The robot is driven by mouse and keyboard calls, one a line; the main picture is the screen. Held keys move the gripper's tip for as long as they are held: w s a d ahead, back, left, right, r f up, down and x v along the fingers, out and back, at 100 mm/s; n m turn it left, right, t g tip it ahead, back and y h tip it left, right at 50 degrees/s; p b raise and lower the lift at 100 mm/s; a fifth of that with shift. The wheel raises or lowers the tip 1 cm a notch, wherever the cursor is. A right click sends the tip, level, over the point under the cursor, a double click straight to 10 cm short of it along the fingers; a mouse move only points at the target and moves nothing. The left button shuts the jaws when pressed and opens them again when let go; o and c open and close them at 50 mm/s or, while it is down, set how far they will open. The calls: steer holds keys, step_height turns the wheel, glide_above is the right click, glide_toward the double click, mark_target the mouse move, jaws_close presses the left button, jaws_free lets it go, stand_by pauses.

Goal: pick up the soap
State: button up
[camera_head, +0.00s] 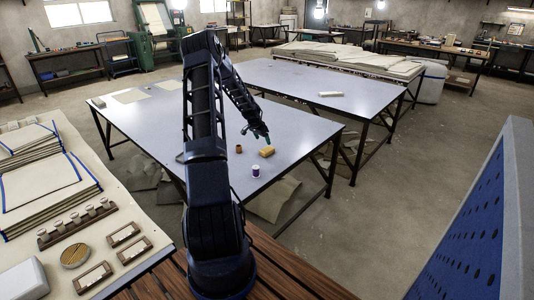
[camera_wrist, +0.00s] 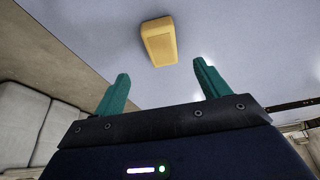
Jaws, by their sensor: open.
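The soap (camera_head: 267,152) is a small yellow-orange block lying on the near blue-grey table, close to its front right part. It also shows in the wrist view (camera_wrist: 159,41), beyond the fingertips and between their lines, a little tilted in the picture. My gripper (camera_head: 262,137) is just above and behind the soap in the head view. In the wrist view its two teal fingers (camera_wrist: 160,85) are spread apart with nothing between them, and the soap is clear of both.
Pale sheets (camera_head: 130,96) lie at the table's far left. A white roll (camera_head: 330,94) lies on the second table. The table (camera_head: 300,130) is otherwise mostly clear.

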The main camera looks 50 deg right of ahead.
mark_target(266, 149)
steer(key=x, duration=1)
steer(key=shift+w+f, duration=0.1)
steer(key=shift+w, duration=0.1)
steer(key=c, duration=1.2)
steer(key=shift+o, duration=0.2)
